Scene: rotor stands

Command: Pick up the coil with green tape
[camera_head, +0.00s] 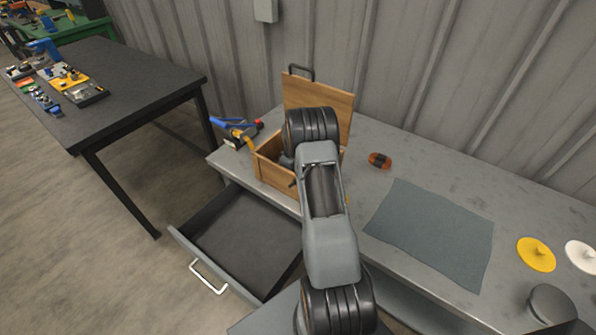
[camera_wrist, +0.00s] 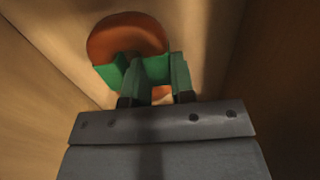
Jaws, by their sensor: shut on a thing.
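The coil with green tape (camera_wrist: 127,36) is an orange-brown ring with green on its near side. It lies inside the open wooden box (camera_head: 270,174), against the pale wood in the wrist view. My gripper (camera_wrist: 155,74) reaches down into the box and is shut on the coil at its green near side. In the camera_head view my arm hides the coil and most of the box's inside. I cannot tell whether the coil touches the box floor.
The box's hinged lid (camera_head: 341,106) stands up behind my arm. Another orange coil with dark tape (camera_head: 380,160) lies on the grey bench, right of the box. A grey mat (camera_head: 432,232), yellow disc (camera_head: 536,254) and white disc (camera_head: 582,256) lie farther right. A drawer (camera_head: 236,240) is open below.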

